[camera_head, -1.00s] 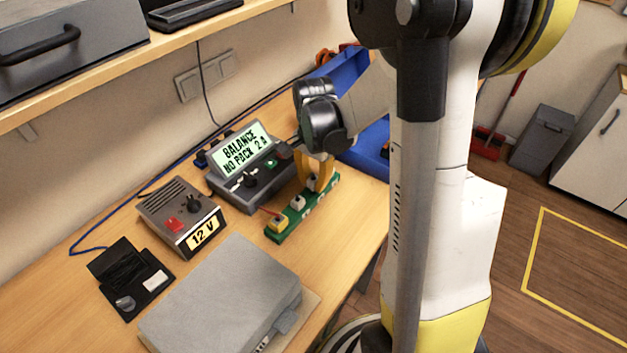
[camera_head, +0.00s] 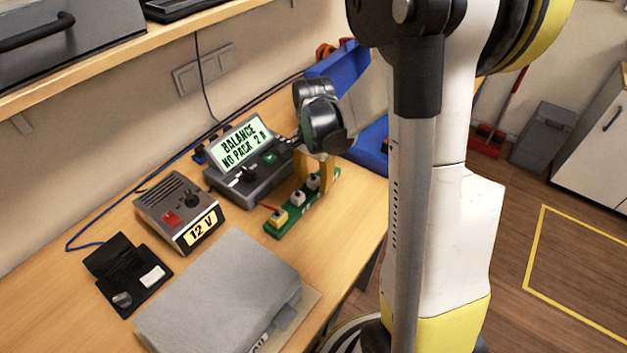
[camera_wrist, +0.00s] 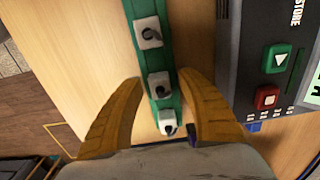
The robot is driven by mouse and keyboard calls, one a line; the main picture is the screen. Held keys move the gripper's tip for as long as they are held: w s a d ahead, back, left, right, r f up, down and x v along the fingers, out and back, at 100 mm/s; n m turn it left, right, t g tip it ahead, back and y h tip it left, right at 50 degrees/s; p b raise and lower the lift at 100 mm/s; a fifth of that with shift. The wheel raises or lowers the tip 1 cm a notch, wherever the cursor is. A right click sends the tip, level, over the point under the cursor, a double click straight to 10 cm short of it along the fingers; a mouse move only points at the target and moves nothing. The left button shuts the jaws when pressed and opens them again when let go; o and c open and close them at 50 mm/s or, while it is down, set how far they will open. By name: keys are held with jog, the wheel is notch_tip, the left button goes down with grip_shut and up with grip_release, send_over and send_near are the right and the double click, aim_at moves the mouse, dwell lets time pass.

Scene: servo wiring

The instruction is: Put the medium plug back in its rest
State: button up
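A green rest strip (camera_head: 271,231) lies on the bench with small block-shaped plugs in a row on it. In the wrist view, a larger white plug (camera_wrist: 148,33), a mid-sized white plug (camera_wrist: 160,85), which looks like the medium plug, and a smaller white plug (camera_wrist: 168,122) sit along the strip (camera_wrist: 132,10). My gripper (camera_wrist: 160,82) is open above the strip. Its two orange fingers are on either side of the mid-sized plug, with a gap at each side. The head view shows the fingers (camera_head: 313,180) at the strip's far part; they partly hide it.
A balance charger (camera_head: 250,180) reading "NO PACK 2 A" stands close to the strip's left. A 12 V supply (camera_head: 180,215), a black wallet-like case (camera_head: 130,275) and a grey case (camera_head: 220,290) lie nearer. A blue bin (camera_head: 345,65) stands behind my gripper.

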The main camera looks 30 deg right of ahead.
aim_at(313, 179)
notch_tip(313, 179, up, 12)
dwell(0.6)
dwell(0.4)
jog(key=s+a+r+n+t, duration=0.3)
jog(key=s+a+n+t, duration=0.4)
jog(key=s+a+n, duration=0.3)
jog(key=shift+s+a+r+n, duration=0.2)
jog(key=shift+s+a+n, duration=0.2)
jog(key=shift+a+n, duration=1.45)
jog(key=shift+d, duration=0.15)
